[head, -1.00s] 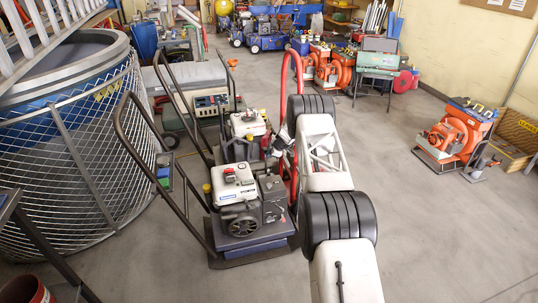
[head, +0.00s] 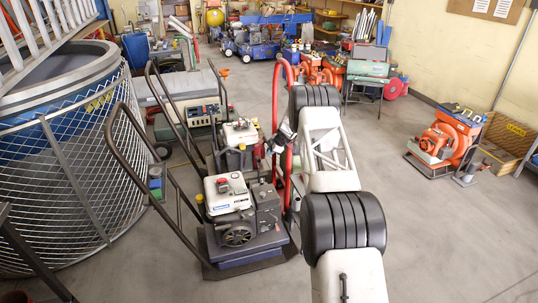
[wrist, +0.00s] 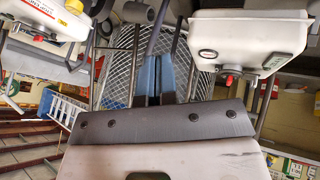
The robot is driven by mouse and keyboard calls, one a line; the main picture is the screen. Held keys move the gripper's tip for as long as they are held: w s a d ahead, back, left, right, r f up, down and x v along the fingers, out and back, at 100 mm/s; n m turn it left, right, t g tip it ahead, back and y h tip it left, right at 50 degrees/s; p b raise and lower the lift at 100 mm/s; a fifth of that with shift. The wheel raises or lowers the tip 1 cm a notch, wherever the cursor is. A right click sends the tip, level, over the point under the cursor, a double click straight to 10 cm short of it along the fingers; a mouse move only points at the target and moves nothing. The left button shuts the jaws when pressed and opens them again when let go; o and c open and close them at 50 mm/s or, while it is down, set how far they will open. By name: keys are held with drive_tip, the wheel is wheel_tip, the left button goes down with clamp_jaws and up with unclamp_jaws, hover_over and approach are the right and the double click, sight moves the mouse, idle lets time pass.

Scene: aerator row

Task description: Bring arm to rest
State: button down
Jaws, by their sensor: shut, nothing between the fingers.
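My arm reaches forward from the bottom of the head view, with its far end beside a red curved handle (head: 275,100). My gripper (head: 276,145) is small there, close to the rear aerator's engine (head: 240,133), and I cannot tell whether it touches anything. In the wrist view my gripper (wrist: 154,70) shows as two blue-grey fingers, shut and empty. The front aerator (head: 232,195), with a white tank and dark engine, stands left of my arm. In the wrist view, engine tanks (wrist: 250,38) appear upside down on both sides of the fingers.
A large mesh-sided round tub (head: 70,160) stands at left. Dark handlebars (head: 125,150) rise between it and the engines. An orange machine (head: 445,140) stands at right beside a wooden crate (head: 508,142). Open concrete floor (head: 440,230) lies right of my arm.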

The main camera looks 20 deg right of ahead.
idle(0.5)
